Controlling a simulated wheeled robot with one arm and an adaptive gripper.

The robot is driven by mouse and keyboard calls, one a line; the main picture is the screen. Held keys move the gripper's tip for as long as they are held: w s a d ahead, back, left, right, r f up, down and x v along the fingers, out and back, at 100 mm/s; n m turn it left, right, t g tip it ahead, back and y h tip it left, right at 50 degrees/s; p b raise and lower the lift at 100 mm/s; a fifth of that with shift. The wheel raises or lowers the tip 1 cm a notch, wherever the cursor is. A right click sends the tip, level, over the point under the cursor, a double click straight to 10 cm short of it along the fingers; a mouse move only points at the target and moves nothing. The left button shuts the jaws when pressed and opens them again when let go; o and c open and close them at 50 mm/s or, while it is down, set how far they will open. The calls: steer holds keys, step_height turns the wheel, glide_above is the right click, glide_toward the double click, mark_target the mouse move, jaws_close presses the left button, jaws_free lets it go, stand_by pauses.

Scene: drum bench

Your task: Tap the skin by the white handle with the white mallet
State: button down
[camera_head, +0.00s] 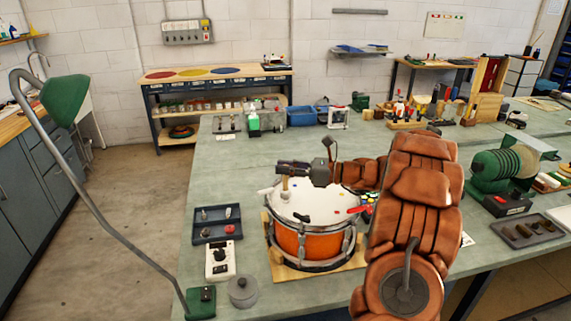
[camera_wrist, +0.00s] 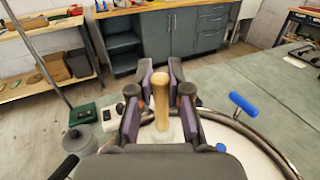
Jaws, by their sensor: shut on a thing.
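The drum (camera_head: 300,243) has an orange shell and a white skin (camera_head: 325,200). My gripper (camera_head: 285,170) is above the left part of the skin, shut on the upright wooden handle of the mallet (camera_head: 285,185). In the wrist view the handle (camera_wrist: 161,100) stands between the two fingers, with the pale mallet head (camera_wrist: 163,132) below it. The head is low over the skin; I cannot tell whether it touches. A white handle (camera_head: 265,191) shows at the drum's left edge, close to the mallet. A red handle (camera_head: 354,210) is at the right, and a blue handle (camera_wrist: 250,105) shows in the wrist view.
A dark tray (camera_head: 217,239), a white box with a knob (camera_head: 219,262) and a grey lidded pot (camera_head: 243,291) stand left of the drum. A green lamp (camera_head: 64,100) rises at the bench's left edge. A green machine (camera_head: 505,170) stands right.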

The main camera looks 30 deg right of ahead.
step_height(320, 180, down, 2)
steer(key=shift+f+b, duration=0.25)
steer(key=shift+b, duration=0.1)
step_height(320, 180, up, 6)
steer(key=p, duration=0.4)
steer(key=shift+f, duration=0.15)
